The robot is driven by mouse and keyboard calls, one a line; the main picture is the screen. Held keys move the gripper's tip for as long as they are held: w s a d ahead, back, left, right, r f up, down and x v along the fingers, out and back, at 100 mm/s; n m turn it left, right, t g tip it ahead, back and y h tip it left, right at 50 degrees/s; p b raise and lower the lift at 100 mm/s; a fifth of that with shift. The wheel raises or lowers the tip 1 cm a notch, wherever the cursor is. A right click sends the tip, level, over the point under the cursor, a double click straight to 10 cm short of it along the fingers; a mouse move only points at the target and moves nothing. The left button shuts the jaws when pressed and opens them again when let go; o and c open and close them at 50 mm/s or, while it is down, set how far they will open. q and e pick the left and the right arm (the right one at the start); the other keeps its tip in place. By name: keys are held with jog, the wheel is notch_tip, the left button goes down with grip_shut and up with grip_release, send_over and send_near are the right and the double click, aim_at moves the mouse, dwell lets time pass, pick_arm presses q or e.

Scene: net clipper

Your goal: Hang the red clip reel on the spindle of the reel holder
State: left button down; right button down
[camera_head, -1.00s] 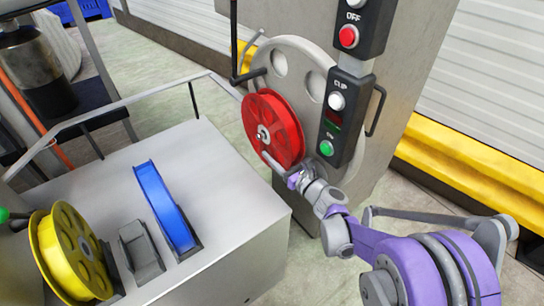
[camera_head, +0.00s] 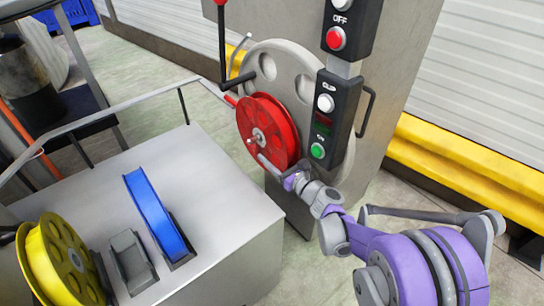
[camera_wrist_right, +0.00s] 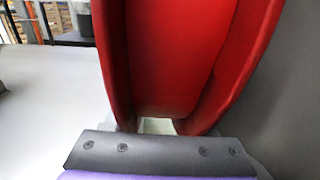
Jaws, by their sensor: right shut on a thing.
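The red clip reel (camera_head: 280,122) stands upright in front of the large grey disc of the reel holder (camera_head: 298,65). A metal spindle end (camera_head: 257,137) shows at the reel's centre. My right gripper (camera_head: 277,172) is shut on the lower rim of the reel. In the right wrist view the red reel (camera_wrist_right: 170,60) rises from the gripper (camera_wrist_right: 157,130), its two flanges on either side. The space between the reel's back and the grey disc is hidden. My left gripper is not in view.
A control box with an OFF button (camera_head: 336,38) and a green button (camera_head: 318,151) stands just right of the reel. A metal table (camera_head: 205,190) at left carries a blue reel (camera_head: 157,213), a yellow reel (camera_head: 62,262) and an empty grey stand (camera_head: 130,262). A handrail (camera_head: 110,115) runs behind it.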

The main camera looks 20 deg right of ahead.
jog(key=shift+c, duration=0.7)
grip_release()
jog(key=p+v, duration=0.1)
jog(key=v, duration=0.9)
jog(key=shift+s, duration=0.4)
jog(key=shift+d, duration=0.15)
